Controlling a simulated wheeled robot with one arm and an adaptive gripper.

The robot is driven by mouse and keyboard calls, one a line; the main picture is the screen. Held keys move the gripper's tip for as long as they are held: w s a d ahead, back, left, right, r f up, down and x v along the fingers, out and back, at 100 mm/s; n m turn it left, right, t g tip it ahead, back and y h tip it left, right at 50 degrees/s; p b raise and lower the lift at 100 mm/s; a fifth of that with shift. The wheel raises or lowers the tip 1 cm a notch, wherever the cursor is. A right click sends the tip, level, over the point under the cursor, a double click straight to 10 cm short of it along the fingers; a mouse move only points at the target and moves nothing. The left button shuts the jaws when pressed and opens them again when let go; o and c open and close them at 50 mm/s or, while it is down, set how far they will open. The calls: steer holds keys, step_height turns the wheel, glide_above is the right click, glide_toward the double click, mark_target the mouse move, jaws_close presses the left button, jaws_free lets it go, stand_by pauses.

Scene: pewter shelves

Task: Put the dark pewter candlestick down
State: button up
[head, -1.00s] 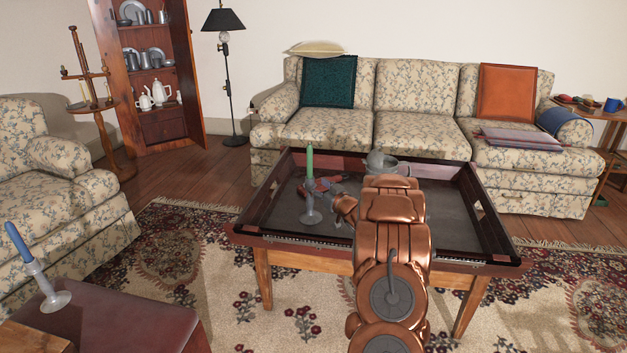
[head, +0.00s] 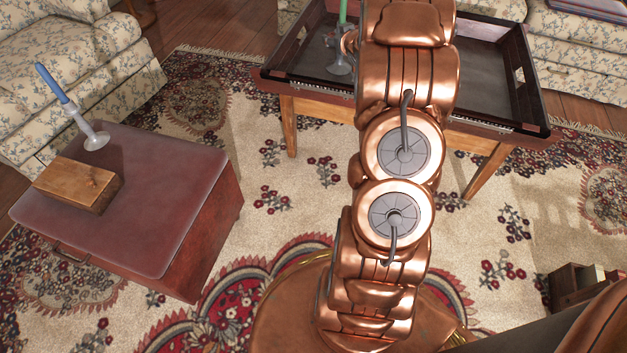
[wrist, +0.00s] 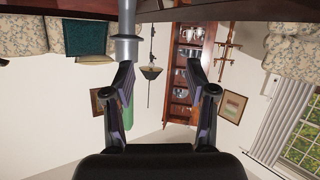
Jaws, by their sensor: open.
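The dark pewter candlestick (head: 340,66) with a green candle stands upright on the tray-topped table (head: 272,75), near its left end. In the wrist view, which is upside down, the candlestick (wrist: 125,40) shows near the left finger, its green candle partly behind that finger. My gripper (wrist: 160,77) is open, its fingers spread with a wide empty gap between them. I cannot tell whether the left finger touches the candlestick. In the head view my copper arm hides most of the gripper and part of the table.
A paler candlestick (head: 96,137) with a blue candle stands on a dark red chest (head: 150,210) at left, beside a wooden block (head: 75,184). Floral sofas (head: 75,70) stand behind. A patterned rug (head: 270,180) lies clear between chest and table.

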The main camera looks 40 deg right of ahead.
steer(key=s+a+g+y, duration=0.1)
steer(key=s+a+g, duration=0.4)
steer(key=s+a, duration=0.7)
steer(key=s+a+g+y, duration=0.1)
steer(key=s+a+g, duration=0.55)
steer(key=a, duration=0.95)
steer(key=s+a+n+g+y, duration=0.1)
steer(key=s+a, duration=0.4)
steer(key=s, duration=0.4)
steer(key=s+a+r+n+g+y, duration=0.1)
steer(key=s+a+g, duration=0.1)
steer(key=s+a, duration=0.4)
steer(key=s+a+r+n+g+y, duration=0.1)
steer(key=s+a, duration=0.4)
steer(key=s, duration=0.6)
steer(key=shift+s+a+g, duration=0.25)
steer(key=shift+s+g, duration=0.15)
steer(key=shift+g, duration=0.15)
